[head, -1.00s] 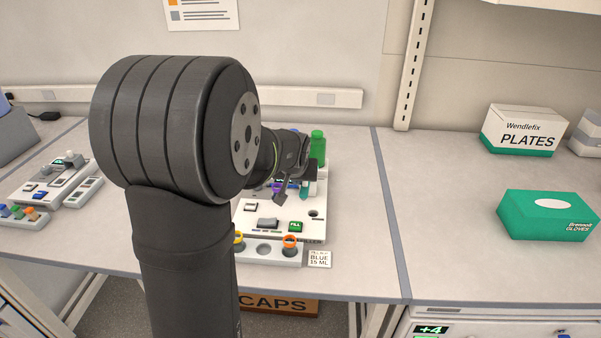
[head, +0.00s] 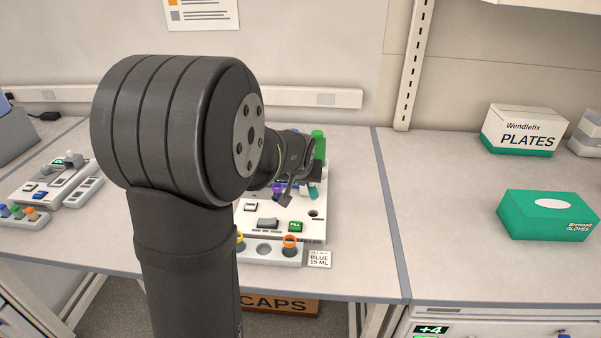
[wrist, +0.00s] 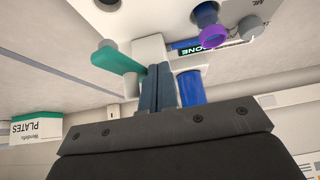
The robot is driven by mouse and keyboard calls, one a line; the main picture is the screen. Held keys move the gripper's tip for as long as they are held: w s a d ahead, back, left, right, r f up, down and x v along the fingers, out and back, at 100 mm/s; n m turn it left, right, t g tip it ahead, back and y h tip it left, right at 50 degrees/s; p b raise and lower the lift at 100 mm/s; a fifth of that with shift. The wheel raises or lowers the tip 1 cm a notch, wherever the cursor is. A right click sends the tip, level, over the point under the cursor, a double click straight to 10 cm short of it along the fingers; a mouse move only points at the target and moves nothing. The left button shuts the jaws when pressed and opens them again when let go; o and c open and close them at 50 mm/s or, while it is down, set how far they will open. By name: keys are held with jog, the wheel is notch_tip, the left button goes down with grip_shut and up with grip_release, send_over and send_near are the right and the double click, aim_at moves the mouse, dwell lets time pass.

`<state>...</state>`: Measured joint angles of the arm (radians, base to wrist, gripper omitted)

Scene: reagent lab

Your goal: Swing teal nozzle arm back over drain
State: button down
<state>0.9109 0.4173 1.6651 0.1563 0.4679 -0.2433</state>
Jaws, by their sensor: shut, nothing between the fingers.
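The teal nozzle arm (wrist: 120,60) shows in the wrist view, reaching out to the left from a white block. My gripper (wrist: 158,70) is shut and empty, with its fingertips close beside the inner end of the teal arm; I cannot tell whether they touch. In the head view my gripper (head: 287,196) is over the white dispenser station, and the teal arm is mostly hidden there. A dark round hole, apparently the drain (head: 314,213), is in the station's right front. A grey round opening (wrist: 107,4) shows at the top of the wrist view.
A blue cylinder (wrist: 190,87) stands just right of my fingers, with a purple ring (wrist: 214,36) above it. A green bottle (head: 319,145) is behind the station. A rack with an orange ring (head: 290,240) lies in front.

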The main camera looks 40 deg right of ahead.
jog(key=shift+w+a, duration=0.1)
jog(key=shift+a, duration=0.05)
jog(key=shift+w+a, duration=0.2)
jog(key=shift+a, duration=0.2)
notch_tip(320, 180, up, 7)
dwell(0.6)
notch_tip(320, 180, down, 7)
jog(key=shift+r, duration=0.1)
jog(key=shift+s+d, duration=0.15)
jog(key=shift+d, duration=0.1)
dwell(0.4)
